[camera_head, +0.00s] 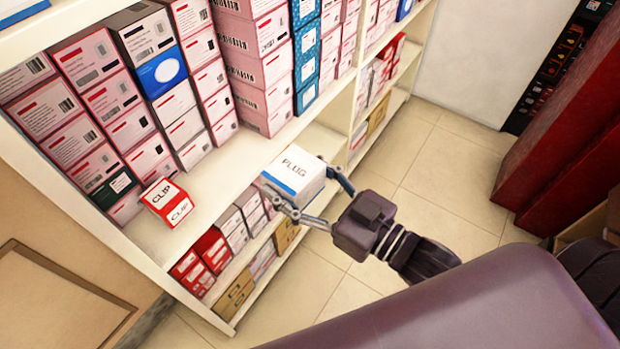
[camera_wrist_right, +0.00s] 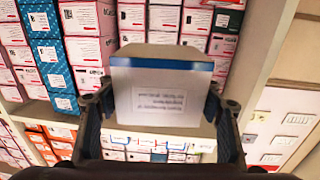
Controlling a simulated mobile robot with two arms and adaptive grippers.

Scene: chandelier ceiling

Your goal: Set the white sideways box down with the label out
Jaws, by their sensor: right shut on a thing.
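The white box (camera_head: 296,170) has a blue band along one edge and "PLUG" printed on its upward face. My right gripper (camera_head: 296,177) is shut on it, one finger on each side. In the right wrist view, the box (camera_wrist_right: 158,95) sits between the fingers (camera_wrist_right: 160,100), showing a white face with small print lines and a blue strip above. The box is at the front edge of the white shelf (camera_head: 215,160); I cannot tell whether it touches the board. My left gripper is not in view.
A red-and-white "CLIP" box (camera_head: 168,202) stands on the same shelf to the left. Stacks of pink boxes (camera_head: 260,70) and blue boxes (camera_head: 306,55) fill the back. The shelf between is bare. A lower shelf holds small boxes (camera_head: 232,228). Tiled floor (camera_head: 440,180) lies right.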

